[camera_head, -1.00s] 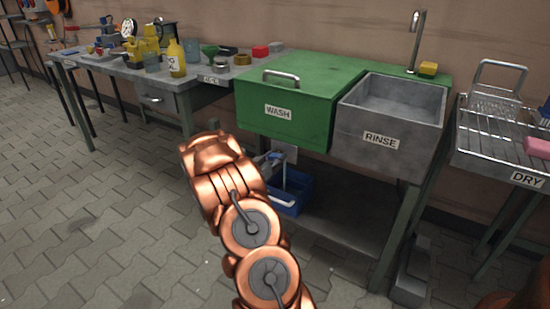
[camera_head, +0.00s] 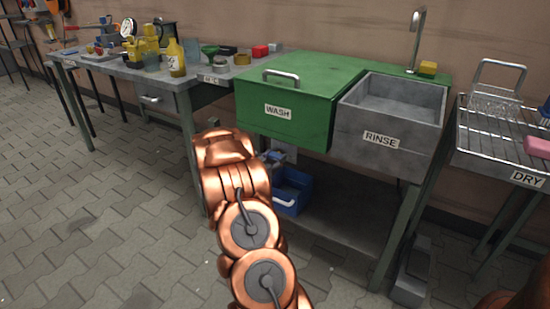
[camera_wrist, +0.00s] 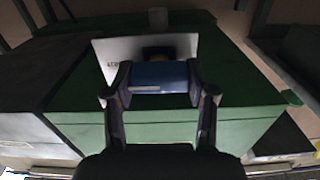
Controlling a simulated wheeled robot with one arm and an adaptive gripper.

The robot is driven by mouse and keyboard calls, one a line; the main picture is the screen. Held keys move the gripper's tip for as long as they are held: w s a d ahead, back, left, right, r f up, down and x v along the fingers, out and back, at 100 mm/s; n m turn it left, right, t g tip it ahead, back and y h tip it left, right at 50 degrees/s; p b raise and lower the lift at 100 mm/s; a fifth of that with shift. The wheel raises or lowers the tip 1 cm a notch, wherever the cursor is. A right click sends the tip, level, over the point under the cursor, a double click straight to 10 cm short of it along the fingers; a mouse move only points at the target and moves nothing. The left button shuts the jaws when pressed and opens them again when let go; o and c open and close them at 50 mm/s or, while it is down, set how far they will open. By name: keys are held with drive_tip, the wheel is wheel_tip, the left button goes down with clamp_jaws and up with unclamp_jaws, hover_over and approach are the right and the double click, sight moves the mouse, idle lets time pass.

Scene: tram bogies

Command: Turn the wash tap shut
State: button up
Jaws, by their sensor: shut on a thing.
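The green wash basin (camera_head: 313,115) has a closed lid with a metal handle and a "WASH" label. In the wrist view its green body (camera_wrist: 75,95) is seen from close by. My gripper (camera_wrist: 160,82) is shut on a blue tap handle (camera_wrist: 158,71), one finger at each side. The handle lies crosswise in the picture. Behind it are a white card (camera_wrist: 112,50) and a dark round part with a yellowish tint, mostly hidden. In the head view my arm largely covers the gripper, below the basin's front left.
A blue crate (camera_head: 293,190) stands on the lower shelf (camera_head: 335,225) under the basins. The grey rinse basin (camera_head: 390,125) is right of the wash basin, and the drying rack (camera_head: 500,145) is farther right. A cluttered bench (camera_head: 205,75) stands left. The floor in front is clear.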

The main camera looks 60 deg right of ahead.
drive_tip(key=o, duration=1.2)
drive_tip(key=shift+c, duration=0.2)
drive_tip(key=a, duration=1.2)
drive_tip(key=shift+s, duration=0.25)
